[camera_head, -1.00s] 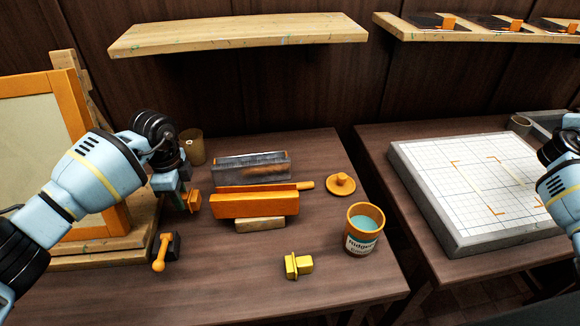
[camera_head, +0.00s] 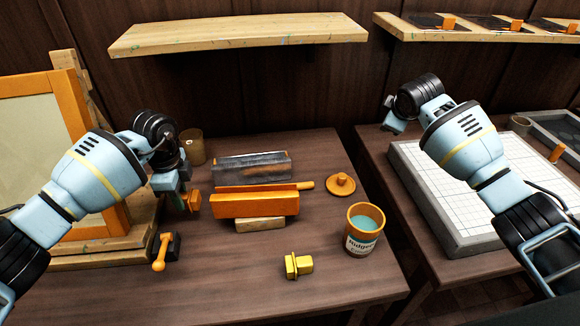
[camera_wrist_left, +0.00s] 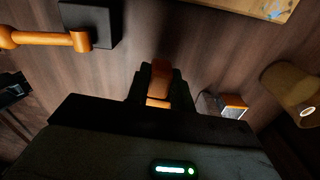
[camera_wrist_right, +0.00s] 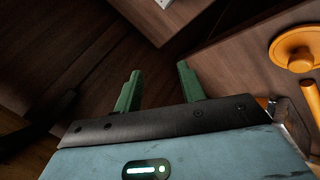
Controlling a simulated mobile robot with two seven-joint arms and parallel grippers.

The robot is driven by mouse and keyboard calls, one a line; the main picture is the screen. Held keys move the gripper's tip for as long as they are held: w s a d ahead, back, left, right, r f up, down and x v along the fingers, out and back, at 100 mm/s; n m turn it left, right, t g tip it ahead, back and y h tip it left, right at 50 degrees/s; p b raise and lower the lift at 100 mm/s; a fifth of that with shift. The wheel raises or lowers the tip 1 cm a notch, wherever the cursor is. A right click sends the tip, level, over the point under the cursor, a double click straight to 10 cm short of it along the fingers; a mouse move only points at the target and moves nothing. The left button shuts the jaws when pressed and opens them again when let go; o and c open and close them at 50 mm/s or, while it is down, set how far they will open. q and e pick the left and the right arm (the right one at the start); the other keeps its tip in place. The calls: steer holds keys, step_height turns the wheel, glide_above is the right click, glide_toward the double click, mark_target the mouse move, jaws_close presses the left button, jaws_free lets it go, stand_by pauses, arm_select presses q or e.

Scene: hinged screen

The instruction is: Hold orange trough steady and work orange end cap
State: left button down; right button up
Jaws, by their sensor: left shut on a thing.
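The orange trough (camera_head: 255,205) rests on a small wooden block (camera_head: 260,224) in the middle of the left table. My left gripper (camera_head: 184,201) is at the trough's left end, shut on a small orange piece (camera_head: 194,202). This piece seems to be the orange end cap; it shows between the fingers in the left wrist view (camera_wrist_left: 158,80). Whether it touches the trough I cannot tell. My right gripper (camera_wrist_right: 158,72) is open and empty, fingers apart, near the gap between the tables. Its fingers are hidden in the head view.
A grey block (camera_head: 252,166) lies behind the trough. An orange knobbed disc (camera_head: 341,185), a labelled tub (camera_head: 363,240) and a yellow piece (camera_head: 299,265) lie to the right. An orange-handled tool (camera_head: 161,252) is front left, a cup (camera_head: 193,147) back left. The front table is mostly clear.

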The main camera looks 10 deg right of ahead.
steer(key=s+a+n+g+y, duration=0.1)
steer(key=s+a+n+y, duration=0.1)
steer(key=a, duration=0.7)
steer(key=s+a+n+g+y, duration=0.1)
steer(key=s+a+g+y, duration=0.15)
steer(key=a, duration=0.55)
steer(key=n+g, duration=0.4)
steer(key=g, duration=0.1)
glide_toward(280, 195)
step_height(280, 195, down, 2)
steer(key=shift+y, duration=0.35)
steer(key=shift+x, duration=4)
steer(key=shift+w, duration=0.2)
jaws_close()
steer(key=shift+f, duration=0.1)
arm_select(q)
steer(key=shift+d, duration=0.2)
arm_select(e)
steer(key=shift+s, duration=0.1)
arm_select(q)
steer(key=shift+s+d, duration=0.15)
steer(key=shift+d, duration=1.2)
steer(key=shift+s+d, duration=0.1)
steer(key=shift+d, duration=1.1)
arm_select(e)
steer(key=shift+f, duration=0.15)
